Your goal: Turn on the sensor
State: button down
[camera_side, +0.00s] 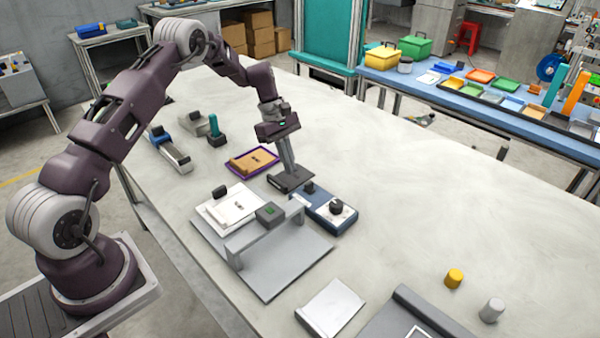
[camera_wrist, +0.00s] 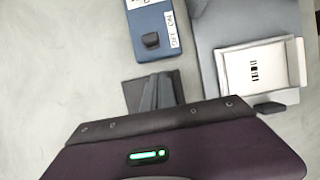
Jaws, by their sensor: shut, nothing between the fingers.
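A blue box (camera_side: 319,198) lies on the table right of the grey bridge, with a small black switch (camera_side: 308,187) at its near-gripper end and a round black knob (camera_side: 336,207). In the wrist view the blue box (camera_wrist: 150,20) shows the black switch (camera_wrist: 151,41) beside a white ON/OFF label (camera_wrist: 172,32). The grey sensor-like box (camera_side: 270,212) with a green patch sits on the bridge. My gripper (camera_side: 289,174) is shut and empty, pointing down over a dark plate, just behind the blue box. Whether the fingertips touch the plate cannot be told.
The dark plate (camera_side: 301,180) lies beside the blue box. A grey bridge (camera_side: 241,240) stands by a white tray (camera_side: 216,216). A purple tray (camera_side: 238,166) lies left of my gripper. Yellow (camera_side: 454,278) and grey (camera_side: 491,310) cylinders stand at front right.

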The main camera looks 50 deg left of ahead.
aim_at(309, 183)
jog(key=d, duration=0.3)
jog(key=shift+d+f, duration=0.3)
jog(key=shift+f, duration=0.1)
jog(key=shift+d, duration=0.35)
jog(key=shift+d, duration=1.3)
jog(key=a, duration=0.4)
jog(key=shift+a, duration=0.25)
jog(key=v, duration=1)
